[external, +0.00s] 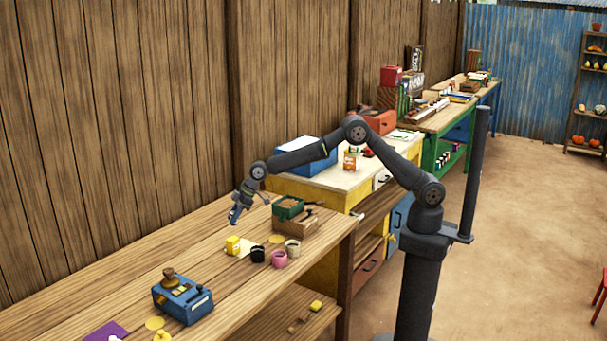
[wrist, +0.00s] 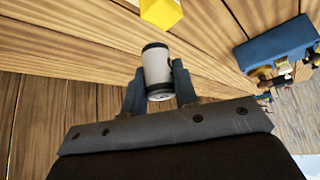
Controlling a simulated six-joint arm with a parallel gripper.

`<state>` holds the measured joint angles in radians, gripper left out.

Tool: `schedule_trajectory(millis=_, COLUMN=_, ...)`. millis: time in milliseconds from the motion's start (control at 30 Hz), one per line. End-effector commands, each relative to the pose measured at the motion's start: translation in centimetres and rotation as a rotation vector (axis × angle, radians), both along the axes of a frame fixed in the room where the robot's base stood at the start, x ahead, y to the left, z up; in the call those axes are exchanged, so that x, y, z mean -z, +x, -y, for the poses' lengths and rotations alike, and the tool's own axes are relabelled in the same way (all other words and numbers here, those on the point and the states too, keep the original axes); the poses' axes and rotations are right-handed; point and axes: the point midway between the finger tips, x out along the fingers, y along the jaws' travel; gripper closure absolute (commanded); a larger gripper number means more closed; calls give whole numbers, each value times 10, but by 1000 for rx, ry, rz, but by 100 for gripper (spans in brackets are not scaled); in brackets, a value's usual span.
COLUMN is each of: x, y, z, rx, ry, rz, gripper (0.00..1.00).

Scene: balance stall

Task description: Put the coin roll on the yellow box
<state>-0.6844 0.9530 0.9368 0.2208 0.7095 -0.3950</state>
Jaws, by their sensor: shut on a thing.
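My gripper (external: 234,217) is above the wooden table, left of the green bin. In the wrist view my gripper (wrist: 157,88) is shut on the coin roll (wrist: 157,66), a pale grey cylinder with dark ends. One finger is on each side of it. I cannot make the roll out in the external view. The yellow box (external: 233,245) stands on the table below my gripper, at the left of several cups. In the wrist view the yellow box (wrist: 160,11) shows at the top edge, just beyond the roll, partly cut off by the frame.
A black cup (external: 257,254), a pink cup (external: 279,260) and a beige cup (external: 293,249) stand right of the yellow box. A blue device (external: 182,299) stands nearer the front; bare table lies between.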

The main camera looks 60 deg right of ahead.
Motion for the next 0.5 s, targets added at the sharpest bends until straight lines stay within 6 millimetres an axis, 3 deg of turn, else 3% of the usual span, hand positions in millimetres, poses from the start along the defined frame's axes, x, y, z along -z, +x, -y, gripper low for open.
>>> schedule_trajectory(millis=167, x=11, y=-3, z=-19, rx=0, ry=1, rz=1, gripper=100)
schedule_trajectory(millis=267, x=15, y=-4, z=-21, rx=0, ry=1, rz=1, gripper=100)
schedule_trajectory(millis=500, x=48, y=-4, z=-20, rx=0, ry=0, rz=0, gripper=100)
